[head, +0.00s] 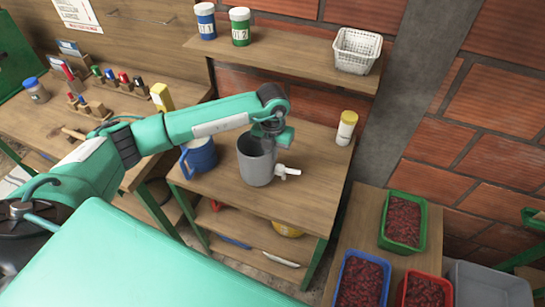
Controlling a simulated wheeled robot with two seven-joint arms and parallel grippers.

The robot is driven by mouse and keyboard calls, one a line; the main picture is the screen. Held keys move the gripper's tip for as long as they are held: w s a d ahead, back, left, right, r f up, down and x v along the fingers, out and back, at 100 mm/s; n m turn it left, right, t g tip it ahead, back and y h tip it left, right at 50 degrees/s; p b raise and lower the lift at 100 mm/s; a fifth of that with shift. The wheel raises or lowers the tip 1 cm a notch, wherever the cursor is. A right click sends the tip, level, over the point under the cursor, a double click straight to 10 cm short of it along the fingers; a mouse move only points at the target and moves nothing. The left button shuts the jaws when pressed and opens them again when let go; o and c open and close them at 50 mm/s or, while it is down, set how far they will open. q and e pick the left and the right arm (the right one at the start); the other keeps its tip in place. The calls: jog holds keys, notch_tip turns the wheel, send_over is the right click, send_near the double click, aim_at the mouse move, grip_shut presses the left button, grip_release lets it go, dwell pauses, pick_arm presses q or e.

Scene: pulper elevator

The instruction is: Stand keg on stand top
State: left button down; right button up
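The keg is a grey, open-topped cylinder (257,168) with a white tap on its right side. It stands upright on the wooden top of a green-legged stand (230,195) in the middle of the head view. My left arm reaches in from the left above the keg. My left gripper (268,134) points down at the keg's back right rim. Its fingers are small and dark, and I cannot tell whether they are closed on the rim. My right gripper is not in view.
A blue jug (199,155) stands left of the keg, and a yellow-capped jar (346,128) stands behind right. A shelf above holds two canisters and a white basket (357,50). Crates of red cherries (403,220) sit at lower right. The stand's front is clear.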

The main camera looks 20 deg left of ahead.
aim_at(272, 170)
pick_arm(q)
notch_tip(272, 170, down, 3)
jog(key=shift+f+p, duration=0.2)
jog(key=shift+p, duration=0.25)
jog(key=shift+f, duration=0.1)
jog(key=shift+f, duration=0.15)
jog(key=c, duration=1.7)
grip_release()
